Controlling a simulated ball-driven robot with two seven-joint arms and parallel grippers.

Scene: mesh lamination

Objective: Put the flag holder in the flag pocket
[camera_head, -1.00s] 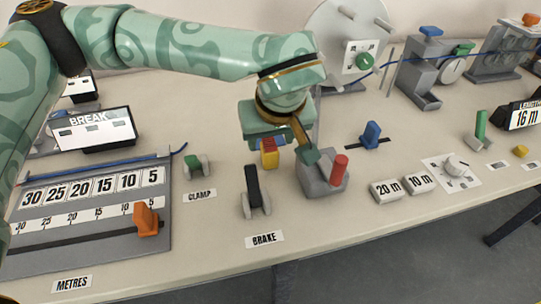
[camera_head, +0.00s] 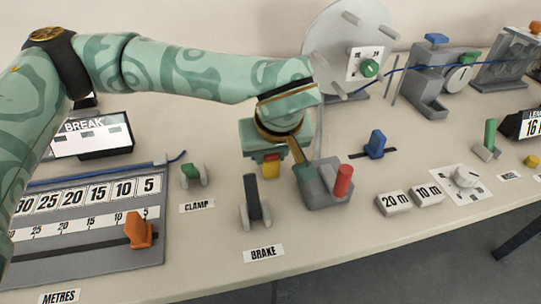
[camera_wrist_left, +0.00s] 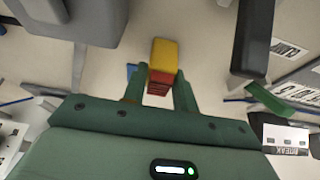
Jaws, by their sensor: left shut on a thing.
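A small block with a yellow part and a red part, which I take for the flag holder (camera_head: 271,168), sits below my left gripper (camera_head: 266,153). In the left wrist view, the block (camera_wrist_left: 163,56) lies between the two green fingers, yellow end outward and red end towards the palm. The left gripper is shut on it. Whether the block touches the table is hard to tell. To its right stands a grey block (camera_head: 325,196) with a red cylinder; I cannot tell whether this is the flag pocket. No pocket opening shows clearly. My right gripper is not in view.
The black brake lever (camera_head: 252,190) stands close to the left of the held block. The green clamp lever (camera_head: 191,172) is farther left, beside the metre board (camera_head: 80,262). A blue slider (camera_head: 376,145) is to the right. Bare table lies in front of the grey block.

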